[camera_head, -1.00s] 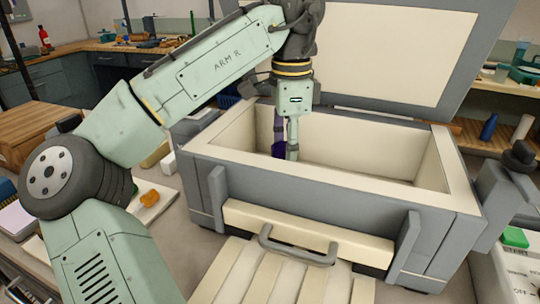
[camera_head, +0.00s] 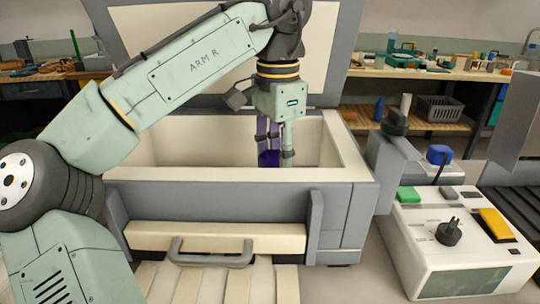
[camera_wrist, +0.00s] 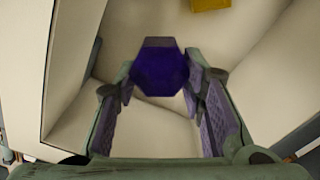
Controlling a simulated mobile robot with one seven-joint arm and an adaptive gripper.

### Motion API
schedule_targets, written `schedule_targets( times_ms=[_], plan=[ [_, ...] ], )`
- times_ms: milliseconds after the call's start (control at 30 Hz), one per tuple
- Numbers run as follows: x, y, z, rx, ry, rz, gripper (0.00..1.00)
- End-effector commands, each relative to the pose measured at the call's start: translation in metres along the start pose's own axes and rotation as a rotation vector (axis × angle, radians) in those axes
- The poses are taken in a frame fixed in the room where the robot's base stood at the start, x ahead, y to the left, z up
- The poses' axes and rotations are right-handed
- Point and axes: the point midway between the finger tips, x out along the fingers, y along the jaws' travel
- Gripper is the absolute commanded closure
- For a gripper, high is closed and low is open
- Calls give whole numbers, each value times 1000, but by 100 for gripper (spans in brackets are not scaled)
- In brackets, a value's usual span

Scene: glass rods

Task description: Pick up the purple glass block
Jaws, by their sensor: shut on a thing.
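The purple glass block (camera_head: 268,159) is dark and faceted. It sits between the fingertips of my gripper (camera_head: 275,150), inside the upper part of the open cream-lined box (camera_head: 335,150). In the wrist view the block (camera_wrist: 158,72) shows a six-sided face, with a finger on each side. My gripper (camera_wrist: 160,84) is shut on it and points downward. The block appears held above the box floor, with pale surface visible beyond it. Part of it is hidden behind the fingers in the head view.
The box's lid (camera_head: 335,50) stands open behind my arm. A front handle (camera_head: 210,252) and slatted surface are nearest me. A control panel (camera_head: 450,270) with coloured buttons stands at right. A yellow item (camera_wrist: 210,4) shows at the wrist view's top edge.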

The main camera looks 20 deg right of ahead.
Motion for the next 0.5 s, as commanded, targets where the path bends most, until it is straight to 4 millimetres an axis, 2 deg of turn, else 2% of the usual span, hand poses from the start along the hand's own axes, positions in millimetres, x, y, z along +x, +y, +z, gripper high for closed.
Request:
schedule_targets(
  times_ms=[233, 500],
  plan=[
    [-5, 0, 0, 0, 0, 0, 95],
    [-37, 0, 0, 0, 1, 1, 95]
  ],
)
